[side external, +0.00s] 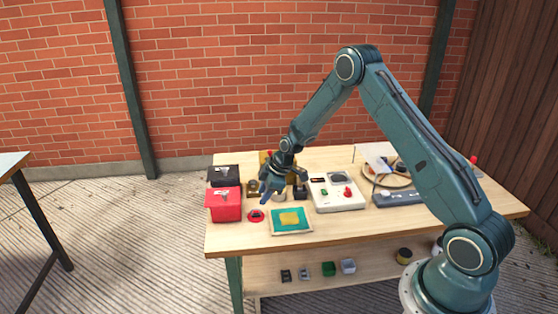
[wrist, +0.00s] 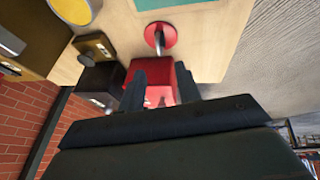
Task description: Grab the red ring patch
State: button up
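The red ring patch (side external: 256,216) lies flat on the wooden table, between the red box and the teal mat. In the wrist view it is a red disc (wrist: 168,28) near the top, with a grey metal-looking post or hole at its middle; I cannot tell which. My gripper (side external: 271,191) is above the table, just behind and to the right of the patch in the side view. In the wrist view my gripper (wrist: 160,70) has two dark fingers set apart, with nothing held between them. The patch is beyond the fingertips, apart from them.
A red box (side external: 223,205) and a black box (side external: 223,175) stand at the table's left end. A teal mat (side external: 276,228) with a yellow square is right of the patch. A white console (side external: 337,194) stands farther right. The table's front left corner is bare.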

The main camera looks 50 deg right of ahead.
aim_at(255, 209)
jog(key=shift+x, duration=1.1)
jog(key=shift+f, duration=0.15)
jog(key=shift+x, duration=2.45)
jog(key=shift+d, duration=0.1)
grip_shut()
